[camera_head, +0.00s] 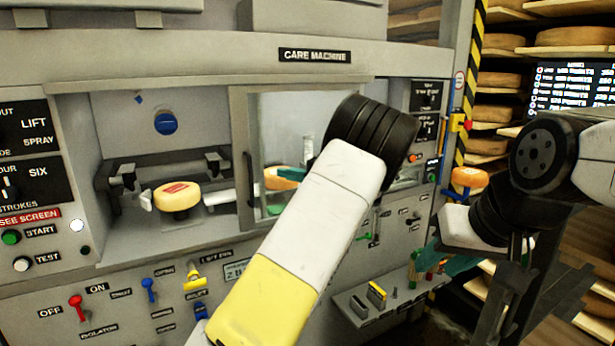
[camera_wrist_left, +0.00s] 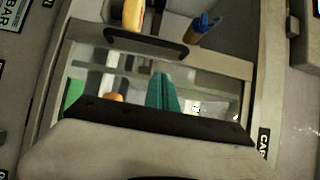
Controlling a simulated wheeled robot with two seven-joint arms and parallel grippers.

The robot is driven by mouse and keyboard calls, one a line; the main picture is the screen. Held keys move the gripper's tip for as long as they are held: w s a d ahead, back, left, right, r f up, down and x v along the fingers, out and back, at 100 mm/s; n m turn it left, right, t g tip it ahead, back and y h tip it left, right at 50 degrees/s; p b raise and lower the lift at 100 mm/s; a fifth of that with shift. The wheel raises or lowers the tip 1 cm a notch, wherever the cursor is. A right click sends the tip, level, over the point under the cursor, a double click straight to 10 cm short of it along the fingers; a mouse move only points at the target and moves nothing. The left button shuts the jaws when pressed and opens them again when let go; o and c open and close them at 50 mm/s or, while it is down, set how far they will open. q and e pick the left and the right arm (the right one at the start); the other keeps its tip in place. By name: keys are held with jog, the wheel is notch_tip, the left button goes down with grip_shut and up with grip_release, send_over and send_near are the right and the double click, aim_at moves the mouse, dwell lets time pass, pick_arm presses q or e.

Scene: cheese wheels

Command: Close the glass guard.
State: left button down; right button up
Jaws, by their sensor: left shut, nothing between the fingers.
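The glass guard (camera_head: 240,150) is a grey-framed pane on the machine front, with a black upright handle (camera_head: 250,180) on its left side. It stands right of the bay, whose left part is uncovered. In the left wrist view the handle (camera_wrist_left: 150,40) crosses above my fingers. My left gripper (camera_head: 292,174) is shut and empty; its teal fingertips show in front of the pane, right of the handle, and its body is hidden behind my white-and-yellow arm. Contact cannot be told. The fingers also show in the left wrist view (camera_wrist_left: 162,85). My right gripper (camera_head: 445,262) is low at the right; its jaw gap is unclear.
A yellow cheese wheel (camera_head: 177,195) sits in the uncovered bay, below a blue round knob (camera_head: 166,123). Switches and levers, one red (camera_head: 76,302), line the panel below. Shelves of cheese wheels (camera_head: 573,37) and a screen (camera_head: 575,85) stand at the right.

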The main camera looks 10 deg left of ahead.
aim_at(264, 173)
pick_arm(q)
jog(key=shift+s+a, duration=0.2)
jog(key=shift+a, duration=1.4)
jog(key=shift+s+a, duration=0.15)
jog(key=shift+a, duration=1.45)
